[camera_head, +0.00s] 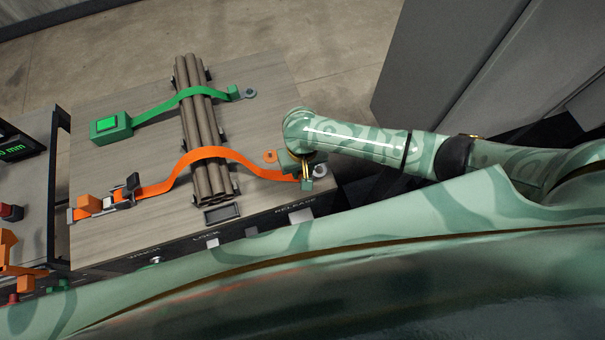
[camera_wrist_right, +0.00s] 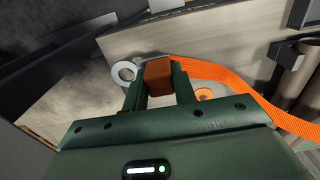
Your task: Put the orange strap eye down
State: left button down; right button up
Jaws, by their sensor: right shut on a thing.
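The orange strap (camera_head: 208,153) runs from the orange ratchet at the table's left edge, over a bundle of brown tubes, to my right gripper (camera_head: 305,172). My right gripper, also in the wrist view (camera_wrist_right: 160,82), is shut on the orange block (camera_wrist_right: 158,76) at the strap's end. The grey ring eye (camera_wrist_right: 124,72) sticks out to the left of the fingers there, over the table's edge. My left gripper is out of view.
The brown tubes (camera_head: 200,120) lie across the wooden table (camera_head: 110,170). A green strap (camera_head: 178,102) crosses them farther back, between a green box (camera_head: 110,127) and a grey ring (camera_head: 250,93). An orange ratchet (camera_head: 90,204) sits at left. Tall grey cabinets (camera_head: 450,60) stand at right.

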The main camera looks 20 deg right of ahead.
notch_tip(320, 180, down, 3)
jog(key=shift+f+b, duration=0.15)
jog(key=shift+b, duration=0.5)
jog(key=o, duration=1)
notch_tip(320, 180, up, 12)
jog(key=p, duration=0.6)
